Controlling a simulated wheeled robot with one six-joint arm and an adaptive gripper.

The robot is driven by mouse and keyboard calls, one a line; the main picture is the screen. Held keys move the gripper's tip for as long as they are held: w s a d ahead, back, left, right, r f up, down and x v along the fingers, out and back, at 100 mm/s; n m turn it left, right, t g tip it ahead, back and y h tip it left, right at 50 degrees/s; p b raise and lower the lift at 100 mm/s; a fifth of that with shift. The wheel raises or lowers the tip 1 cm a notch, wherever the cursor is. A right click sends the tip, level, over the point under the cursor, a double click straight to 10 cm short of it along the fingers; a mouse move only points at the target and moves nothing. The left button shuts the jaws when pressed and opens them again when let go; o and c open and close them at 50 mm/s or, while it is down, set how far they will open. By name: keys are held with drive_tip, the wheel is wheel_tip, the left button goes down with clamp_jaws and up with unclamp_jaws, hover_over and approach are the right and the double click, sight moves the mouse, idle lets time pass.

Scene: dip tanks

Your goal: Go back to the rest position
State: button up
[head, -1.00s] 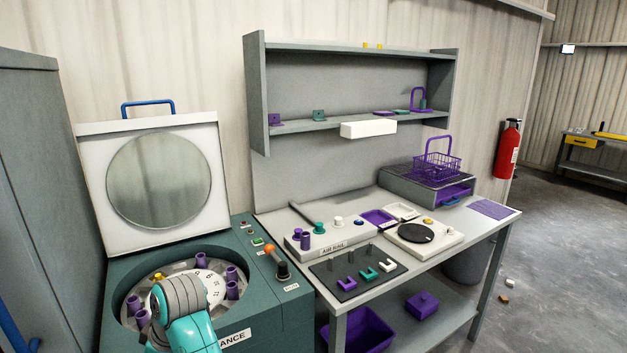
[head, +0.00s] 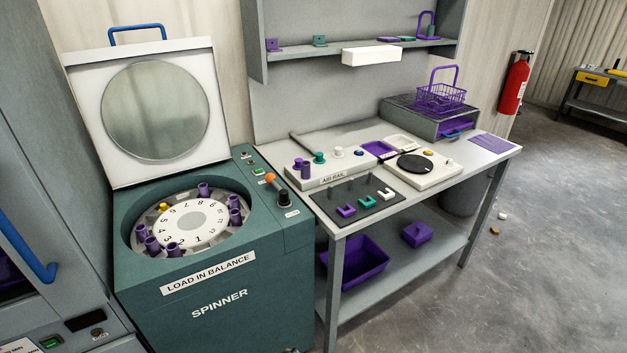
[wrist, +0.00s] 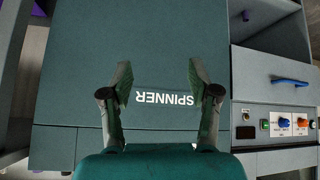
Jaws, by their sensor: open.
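My gripper (wrist: 160,84) shows in the wrist view with its two fingers spread apart and nothing between them. It is in front of the green spinner cabinet, whose front (wrist: 90,100) fills much of the wrist view, with its lettering upside down. In the head view my arm and gripper do not show. The spinner (head: 225,320) stands at the left with its lid (head: 155,105) raised. Its numbered rotor (head: 184,224) is in full view, with several purple tubes and one yellow piece around it.
A workbench (head: 330,225) stands right of the spinner, carrying an air rail, a black-topped device and a purple basket (head: 440,97). A grey cabinet with a blue handle (head: 28,245) is at the left. A fire extinguisher (head: 514,83) hangs at the right. Floor (head: 540,260) is open at right.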

drive_tip(key=s+d+m+t+h, duration=0.2)
drive_tip(key=s+d+m+t, duration=0.3)
drive_tip(key=s+d, duration=1.45)
drive_tip(key=s+d+r+m+t+h, duration=0.1)
drive_tip(key=s+d+r+m+t, duration=0.1)
drive_tip(key=s+r, duration=0.7)
drive_tip(key=s+d+r+m+t+h, duration=0.1)
drive_tip(key=s+d+r+m+h, duration=0.1)
drive_tip(key=s+d+r, duration=0.3)
drive_tip(key=s+r, duration=0.4)
drive_tip(key=shift+d+m+t, duration=0.15)
drive_tip(key=shift+m+t, duration=0.15)
drive_tip(key=shift+t, duration=0.1)
